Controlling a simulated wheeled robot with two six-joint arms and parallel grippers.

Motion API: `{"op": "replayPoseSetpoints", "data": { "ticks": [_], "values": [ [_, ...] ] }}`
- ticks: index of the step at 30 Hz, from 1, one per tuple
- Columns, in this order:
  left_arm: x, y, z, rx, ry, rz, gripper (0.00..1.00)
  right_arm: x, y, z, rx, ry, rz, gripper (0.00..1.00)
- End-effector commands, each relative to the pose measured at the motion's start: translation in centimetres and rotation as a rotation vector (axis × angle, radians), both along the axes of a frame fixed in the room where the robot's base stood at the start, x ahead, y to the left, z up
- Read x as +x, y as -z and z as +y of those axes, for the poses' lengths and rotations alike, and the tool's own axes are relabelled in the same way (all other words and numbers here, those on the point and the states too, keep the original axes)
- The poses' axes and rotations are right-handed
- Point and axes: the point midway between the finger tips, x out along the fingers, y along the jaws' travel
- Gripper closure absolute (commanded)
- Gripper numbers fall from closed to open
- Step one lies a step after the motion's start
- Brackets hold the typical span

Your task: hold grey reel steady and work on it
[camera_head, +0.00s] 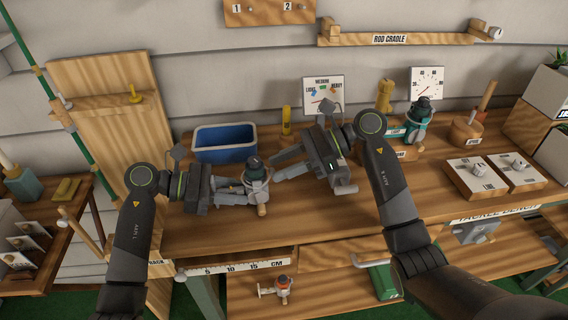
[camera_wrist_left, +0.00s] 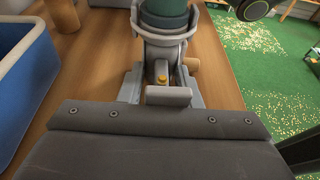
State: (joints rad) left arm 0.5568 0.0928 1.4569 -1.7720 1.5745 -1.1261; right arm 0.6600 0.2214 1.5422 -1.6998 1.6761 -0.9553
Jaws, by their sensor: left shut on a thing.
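The grey reel (camera_head: 257,176), with a dark green spool on top, stands upright on the wooden bench. My left gripper (camera_head: 240,190) reaches it from the left and is shut on its lower part. In the left wrist view the grey reel (camera_wrist_left: 165,42) rises between the left fingers (camera_wrist_left: 162,82), with a small yellow spot low on it and a wooden knob at its right. My right gripper (camera_head: 284,163) is just right of the reel, its fingers pointing left towards it. Its two fingers look apart, with nothing visible between them.
A blue bin (camera_head: 225,143) stands behind the left gripper. A teal reel (camera_head: 419,118) sits on a labelled stand at the back right, beside a wooden pot (camera_head: 466,133). A ruler (camera_head: 238,267) runs along the front edge.

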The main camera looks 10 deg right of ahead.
Motion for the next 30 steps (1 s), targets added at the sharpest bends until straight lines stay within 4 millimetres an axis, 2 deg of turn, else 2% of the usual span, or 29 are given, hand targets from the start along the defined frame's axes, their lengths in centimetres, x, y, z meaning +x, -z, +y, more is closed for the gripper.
{"op": "replayPoseSetpoints", "data": {
  "ticks": [4, 12, 30],
  "values": [
    [0.01, 0.02, 0.02, 0.0, 0.0, 0.0, 0.82, 0.0, 0.01, -0.01, 0.0, 0.0, 0.0, 0.65],
    [0.01, 0.01, 0.01, 0.0, 0.0, 0.0, 0.82, 0.0, 0.0, -0.03, 0.001, 0.0, 0.0, 1.0],
    [-0.01, 0.01, -0.01, 0.0, 0.0, 0.0, 0.82, 0.01, 0.84, -0.34, 0.141, -0.001, 0.003, 1.0]
  ]
}}
